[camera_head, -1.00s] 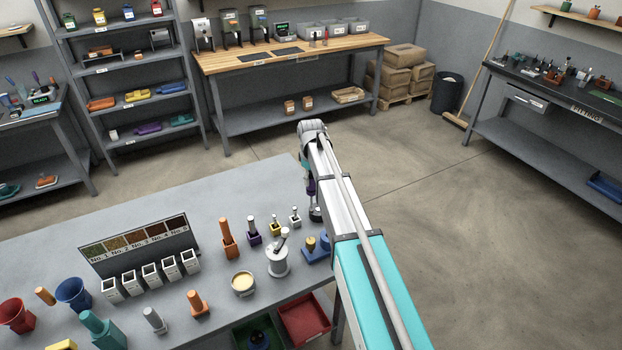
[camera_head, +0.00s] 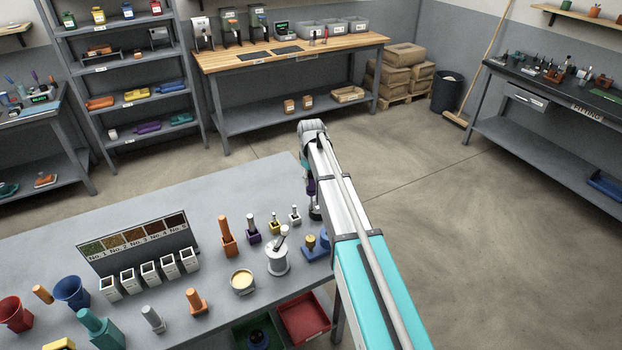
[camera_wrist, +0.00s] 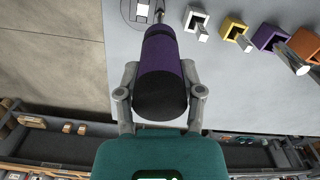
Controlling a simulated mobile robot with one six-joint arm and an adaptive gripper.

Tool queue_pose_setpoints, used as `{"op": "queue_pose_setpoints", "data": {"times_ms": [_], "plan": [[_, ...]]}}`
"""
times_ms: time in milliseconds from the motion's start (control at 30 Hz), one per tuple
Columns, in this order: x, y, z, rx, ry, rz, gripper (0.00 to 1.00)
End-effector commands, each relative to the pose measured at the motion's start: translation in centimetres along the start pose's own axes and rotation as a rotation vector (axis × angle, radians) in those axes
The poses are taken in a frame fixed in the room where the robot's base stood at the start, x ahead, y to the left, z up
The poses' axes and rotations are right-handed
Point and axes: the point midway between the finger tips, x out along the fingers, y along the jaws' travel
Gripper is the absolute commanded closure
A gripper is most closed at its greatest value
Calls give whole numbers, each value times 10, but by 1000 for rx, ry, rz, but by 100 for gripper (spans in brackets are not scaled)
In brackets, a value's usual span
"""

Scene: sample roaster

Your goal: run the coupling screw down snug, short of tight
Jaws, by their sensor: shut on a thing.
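My gripper (camera_wrist: 160,95) is shut on a purple-handled screwdriver (camera_wrist: 163,75), whose handle lies between the two fingers. Its thin shank (camera_wrist: 159,16) runs to the top of the wrist view and ends over a pale, marked patch (camera_wrist: 139,12) of the grey table. The coupling screw cannot be made out, and I cannot tell whether the tip sits in it. In the head view the purple handle (camera_head: 311,187) shows beside my arm, above a small dark piece (camera_head: 315,213) near the table's right edge. My arm hides much of this spot.
On the grey table (camera_head: 190,215), small square-based holders with upright tools (camera_head: 254,230) stand to the left. A white hand grinder (camera_head: 278,260) and a blue stand with a brass knob (camera_head: 317,247) are nearer. Red and green bins (camera_head: 304,318) sit below the edge. Floor (camera_head: 480,240) is clear right.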

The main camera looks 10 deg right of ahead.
Motion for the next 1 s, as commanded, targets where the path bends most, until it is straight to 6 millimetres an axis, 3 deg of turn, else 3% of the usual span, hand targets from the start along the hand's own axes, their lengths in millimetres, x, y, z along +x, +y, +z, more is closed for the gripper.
{"op": "queue_pose_setpoints", "data": {"times_ms": [267, 733, 1000], "plan": [[0, 0, 0, 157, 0, 0, 100], [0, 0, 0, 194, -1, 0, 100], [0, 1, 0, 370, -1, 0, 100]]}}
